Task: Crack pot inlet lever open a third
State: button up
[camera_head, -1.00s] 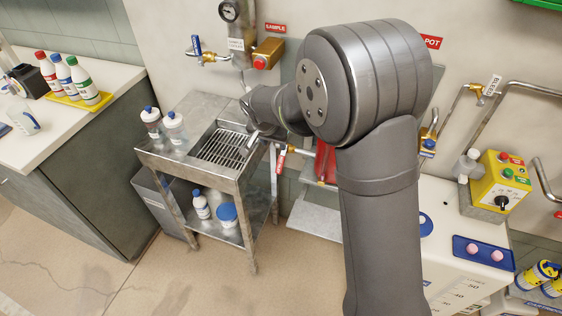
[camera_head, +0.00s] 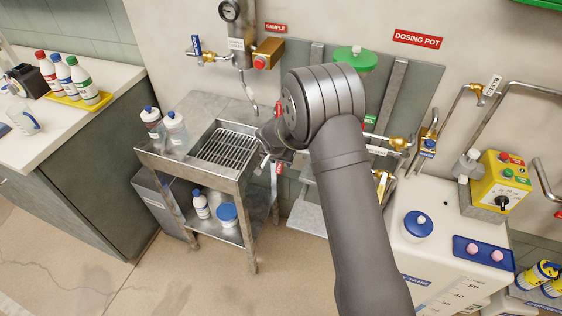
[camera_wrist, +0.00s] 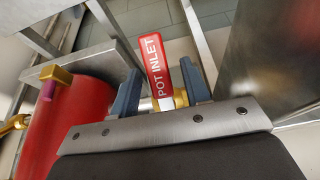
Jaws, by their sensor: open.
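The red pot inlet lever (camera_wrist: 158,62), with white "POT INLET" lettering, stands between the two blue-grey fingers of my gripper (camera_wrist: 160,88) in the wrist view. The gripper is open, with a finger on each side of the lever and small gaps showing. A brass valve part (camera_wrist: 180,97) shows at the lever's base by the right finger. In the head view a small red piece (camera_head: 279,168) shows beside my wrist. The fingers there are mostly hidden by my arm.
A red cylinder (camera_wrist: 68,125) with a brass fitting (camera_wrist: 54,74) lies left of the fingers. A steel cart (camera_head: 180,165) with a grate stands left of my wrist. Brass valves and pipes (camera_head: 398,142) and a white tank (camera_head: 440,250) are to the right.

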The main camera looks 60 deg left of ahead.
jog(key=shift+w+a+f, duration=0.1)
jog(key=shift+f, duration=0.3)
jog(key=shift+c, duration=0.2)
grip_shut()
jog(key=shift+w+d+r+n+t+h, duration=0.1)
jog(key=shift+w+d+n+t+h, duration=0.2)
jog(key=shift+n, duration=0.55)
jog(key=shift+w+d+r+n+t+h, duration=0.15)
jog(key=shift+w+n+t, duration=0.2)
jog(key=shift+n, duration=0.45)
jog(key=shift+w+d+n+t+h, duration=0.15)
jog(key=shift+w+d+n+t, duration=0.15)
jog(key=shift+n, duration=0.55)
